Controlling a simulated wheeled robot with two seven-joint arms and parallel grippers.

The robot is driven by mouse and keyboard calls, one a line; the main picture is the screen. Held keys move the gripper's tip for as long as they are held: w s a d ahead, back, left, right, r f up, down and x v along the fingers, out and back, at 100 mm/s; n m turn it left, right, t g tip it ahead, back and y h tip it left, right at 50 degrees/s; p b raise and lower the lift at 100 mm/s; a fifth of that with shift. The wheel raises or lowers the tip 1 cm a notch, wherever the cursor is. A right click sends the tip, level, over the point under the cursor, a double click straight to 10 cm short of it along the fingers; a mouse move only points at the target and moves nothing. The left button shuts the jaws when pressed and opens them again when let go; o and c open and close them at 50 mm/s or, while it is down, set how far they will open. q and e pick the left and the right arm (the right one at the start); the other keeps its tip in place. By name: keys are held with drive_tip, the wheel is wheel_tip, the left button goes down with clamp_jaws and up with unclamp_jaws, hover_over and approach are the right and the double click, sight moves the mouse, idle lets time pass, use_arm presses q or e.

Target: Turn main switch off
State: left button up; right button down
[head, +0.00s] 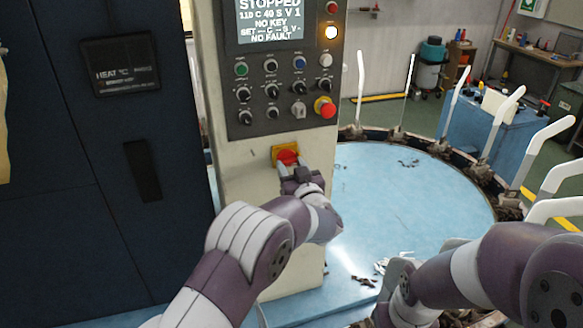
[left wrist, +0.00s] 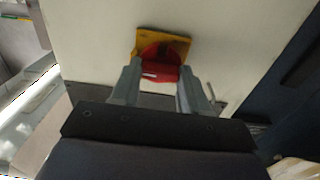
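The main switch is a red rotary handle (head: 287,157) on a yellow plate, low on the front of the pale control column. In the left wrist view the red handle (left wrist: 160,68) shows a white mark, and its yellow plate (left wrist: 176,44) looks tilted. My left gripper (head: 289,167) is right at the switch and hides its lower part. In the left wrist view its fingers (left wrist: 159,78) stand apart, one on each side of the red handle; firm contact cannot be made out.
Above the switch is a panel of knobs and buttons with a red emergency stop (head: 325,107), a lit lamp (head: 330,33) and a screen (head: 268,20) reading STOPPED. A dark cabinet (head: 90,215) stands left.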

use_arm(q)
drive_tip(key=shift+f+n+b, duration=0.2)
drive_tip(key=shift+n+b, duration=8.7)
drive_tip(key=shift+b, duration=0.6)
drive_tip(key=o, duration=1)
drive_tip(key=shift+o, duration=0.2)
drive_tip(key=shift+s+r, duration=0.1)
drive_tip(key=shift+r, duration=0.05)
